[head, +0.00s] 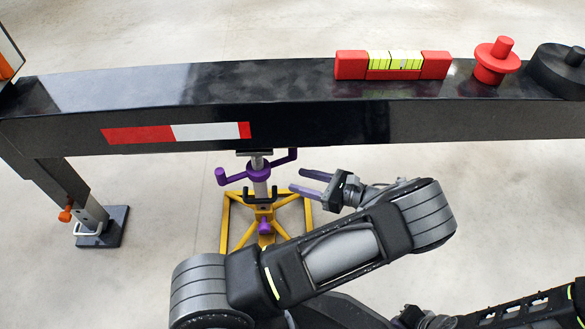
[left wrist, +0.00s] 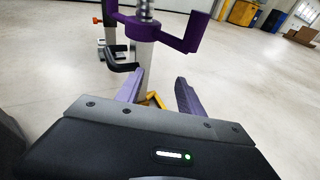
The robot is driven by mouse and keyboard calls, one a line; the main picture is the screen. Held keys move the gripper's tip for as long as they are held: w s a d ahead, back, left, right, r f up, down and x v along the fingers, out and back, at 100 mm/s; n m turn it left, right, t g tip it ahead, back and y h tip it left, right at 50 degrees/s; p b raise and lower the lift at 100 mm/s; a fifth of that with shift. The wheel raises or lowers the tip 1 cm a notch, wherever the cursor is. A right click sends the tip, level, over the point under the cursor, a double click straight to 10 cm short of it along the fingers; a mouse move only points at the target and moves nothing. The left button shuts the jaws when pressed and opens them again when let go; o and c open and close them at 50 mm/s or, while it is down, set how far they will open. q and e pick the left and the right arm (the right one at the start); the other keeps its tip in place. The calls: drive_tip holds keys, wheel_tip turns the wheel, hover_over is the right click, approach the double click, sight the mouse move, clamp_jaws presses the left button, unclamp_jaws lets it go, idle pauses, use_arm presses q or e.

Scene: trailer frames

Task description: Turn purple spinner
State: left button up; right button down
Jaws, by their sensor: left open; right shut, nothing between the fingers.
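The purple spinner (head: 258,172) is a hub with two arms ending in upright pegs, on a grey threaded post below the black beam. In the left wrist view the purple spinner (left wrist: 178,40) is at the top, cut off by the frame edge, beyond my fingertips. My left gripper (head: 310,183) is open and empty, just right of and a little below the spinner's hub, apart from it. Its two purple fingers also show in the left wrist view (left wrist: 157,85), with the post's lower part between them in the picture. My right gripper (head: 412,316) is shut and empty at the bottom edge.
The black beam (head: 220,104) crosses above the spinner, carrying a red level (head: 393,66) and a red knob (head: 495,62). A black handle (head: 262,197) sits below the spinner, over the yellow stand (head: 226,228). A support leg (head: 72,195) stands at left. Open floor surrounds the stand.

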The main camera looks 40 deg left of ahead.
sight(295, 158)
use_arm(q)
drive_tip(key=w+d+r+t+y, duration=0.1)
drive_tip(key=w+d+r+y, duration=0.1)
drive_tip(key=r, duration=0.5)
drive_tip(key=shift+w+d+r+y, duration=0.2)
drive_tip(key=shift+w+y, duration=0.2)
drive_tip(key=shift+w, duration=0.2)
drive_tip(key=shift+a, duration=0.15)
drive_tip(key=a, duration=0.2)
drive_tip(key=a+b, duration=0.1)
drive_tip(key=a, duration=0.4)
drive_tip(key=shift+s+f+b, duration=0.15)
drive_tip(key=shift+s+b, duration=0.1)
drive_tip(key=shift+b, duration=0.15)
drive_tip(key=shift+a, duration=0.35)
drive_tip(key=shift+c, duration=0.4)
clamp_jaws()
